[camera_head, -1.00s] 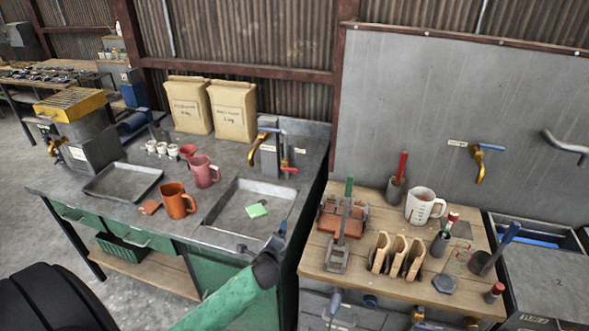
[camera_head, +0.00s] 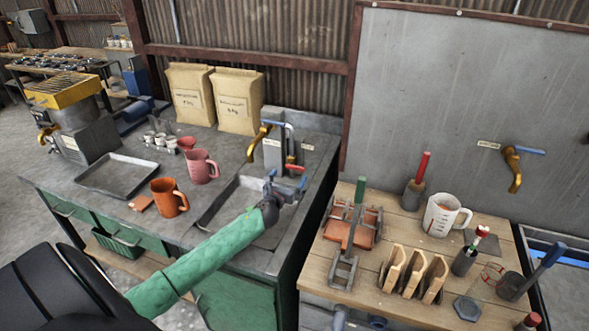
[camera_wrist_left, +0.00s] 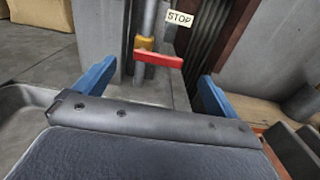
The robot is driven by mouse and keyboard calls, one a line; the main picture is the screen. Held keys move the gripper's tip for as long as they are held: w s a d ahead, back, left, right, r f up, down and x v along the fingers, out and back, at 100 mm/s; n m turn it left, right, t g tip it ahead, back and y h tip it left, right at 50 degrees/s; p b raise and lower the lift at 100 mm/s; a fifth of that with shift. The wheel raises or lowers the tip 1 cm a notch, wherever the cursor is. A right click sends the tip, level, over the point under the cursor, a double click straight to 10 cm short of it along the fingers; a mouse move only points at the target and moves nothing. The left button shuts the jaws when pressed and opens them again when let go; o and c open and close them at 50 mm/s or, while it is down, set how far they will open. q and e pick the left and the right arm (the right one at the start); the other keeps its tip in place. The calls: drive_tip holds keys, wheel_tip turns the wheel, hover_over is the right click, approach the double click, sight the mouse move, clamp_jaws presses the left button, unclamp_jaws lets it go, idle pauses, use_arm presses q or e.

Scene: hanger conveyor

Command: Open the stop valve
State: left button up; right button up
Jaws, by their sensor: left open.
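The stop valve shows as a red lever (camera_wrist_left: 158,59) on a yellow fitting of an upright pipe, with a STOP label (camera_wrist_left: 180,18) beside it in the left wrist view. In the head view the red lever (camera_head: 294,167) is by the grey post at the back of the sink. My left gripper (camera_head: 286,183) is over the sink, open and empty. In the left wrist view its two blue fingers (camera_wrist_left: 156,84) stand apart, with the lever beyond them and between them in the picture. I see no contact. My right gripper is not in view.
The sink (camera_head: 212,214) lies under my left arm. Pink (camera_head: 201,166) and orange (camera_head: 168,197) jugs stand left. A wooden table (camera_head: 366,280) with tools is at right.

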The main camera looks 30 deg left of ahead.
sight(294, 168)
use_arm(q)
drive_tip(key=x, duration=0.3)
drive_tip(key=p+x, duration=0.1)
drive_tip(key=shift+w+a+f, duration=0.15)
drive_tip(key=shift+w+f, duration=0.05)
drive_tip(key=shift+f, duration=0.1)
drive_tip(key=shift+w+a+r, duration=0.15)
drive_tip(key=shift+w+r, duration=0.05)
drive_tip(key=shift+w, duration=0.5)
drive_tip(key=shift+w+a+f+p, duration=0.1)
drive_tip(key=shift+w+f+p, duration=0.1)
drive_tip(key=shift+w+p, duration=0.1)
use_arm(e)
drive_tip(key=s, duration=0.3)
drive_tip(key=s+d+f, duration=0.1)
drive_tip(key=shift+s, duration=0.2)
use_arm(q)
drive_tip(key=shift+s, duration=0.1)
drive_tip(key=shift+c, duration=1)
drive_tip(key=c, duration=1.2)
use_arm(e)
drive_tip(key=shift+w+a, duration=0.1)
